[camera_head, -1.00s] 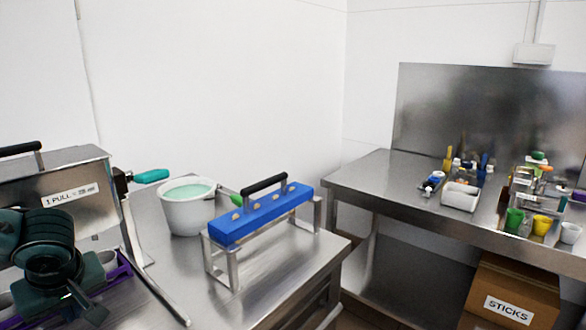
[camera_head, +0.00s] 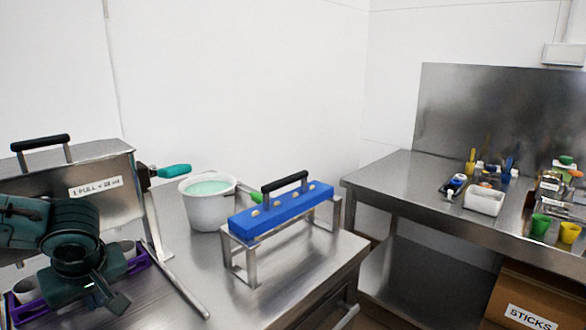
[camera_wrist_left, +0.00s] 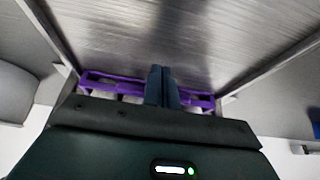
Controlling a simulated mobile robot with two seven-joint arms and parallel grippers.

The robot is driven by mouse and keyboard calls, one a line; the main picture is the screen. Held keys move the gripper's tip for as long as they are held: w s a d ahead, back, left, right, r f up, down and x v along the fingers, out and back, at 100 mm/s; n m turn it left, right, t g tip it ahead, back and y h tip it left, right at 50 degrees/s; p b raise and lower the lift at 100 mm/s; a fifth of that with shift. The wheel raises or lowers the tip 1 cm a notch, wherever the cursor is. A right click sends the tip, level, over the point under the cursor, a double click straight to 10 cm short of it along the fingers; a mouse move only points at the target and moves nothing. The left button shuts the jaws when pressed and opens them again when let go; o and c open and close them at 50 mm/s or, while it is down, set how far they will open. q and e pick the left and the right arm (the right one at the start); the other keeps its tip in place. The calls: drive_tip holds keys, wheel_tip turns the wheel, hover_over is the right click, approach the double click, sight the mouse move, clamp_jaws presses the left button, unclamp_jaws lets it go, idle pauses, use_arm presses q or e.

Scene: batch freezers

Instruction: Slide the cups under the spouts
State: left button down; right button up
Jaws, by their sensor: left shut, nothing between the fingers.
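A purple cup holder (camera_head: 139,263) sits low in front of a steel dispenser box (camera_head: 115,205) labelled "1 PULL". Pale cups (camera_head: 27,289) stand in it, one at the left end and one near the right end. My dark left arm hides its middle. My left gripper (camera_head: 112,301) is shut and empty, in front of the holder. In the left wrist view the shut fingers (camera_wrist_left: 161,86) point up across the middle of the purple holder (camera_wrist_left: 108,82); whether they touch it is unclear. The spouts are not visible. My right gripper is not in view.
A white tub of green liquid (camera_head: 205,205) and a blue mould on a steel stand (camera_head: 285,212) share the steel table. A second steel table (camera_head: 400,180) at the right holds a white bin (camera_head: 484,201) and several coloured cups. A "STICKS" box (camera_head: 535,305) is below.

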use_arm(q)
drive_tip(key=shift+p+v, duration=1.4)
drive_tip(key=shift+v, duration=1.2)
drive_tip(key=shift+s+d+r, duration=0.15)
drive_tip(key=shift+s+d, duration=0.1)
